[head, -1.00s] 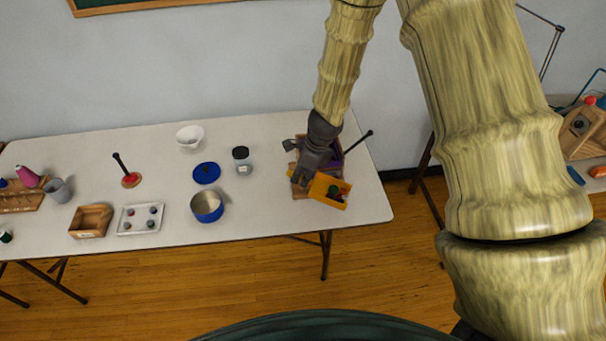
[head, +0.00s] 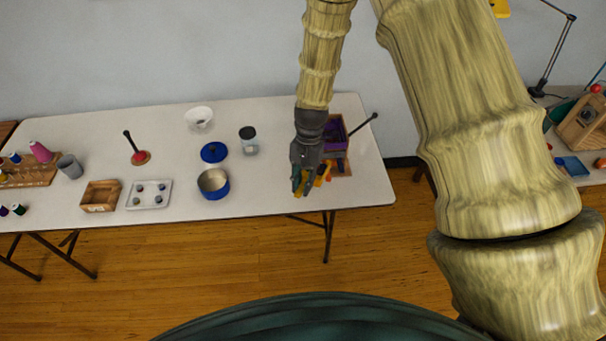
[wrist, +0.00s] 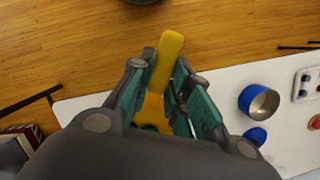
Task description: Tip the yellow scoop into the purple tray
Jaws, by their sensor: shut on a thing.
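My gripper (head: 303,184) is shut on the yellow scoop (head: 323,173), over the right part of the table. In the wrist view the scoop's handle (wrist: 168,62) sticks out between the teal finger pads of my gripper (wrist: 160,92). In the head view only small yellow parts show beside the fingers; the scoop's bowl and anything in it are hidden. The purple tray (head: 334,128) is just behind and right of my gripper, partly covered by it. I cannot tell whether the scoop is over the tray or only in front of it.
A dark-tipped rod (head: 362,125) sticks out right of the tray. A blue pot (head: 214,190), a blue lid (head: 214,152), a jar (head: 249,142) and a white bowl (head: 199,117) stand to the left. The table's front edge is close to my gripper.

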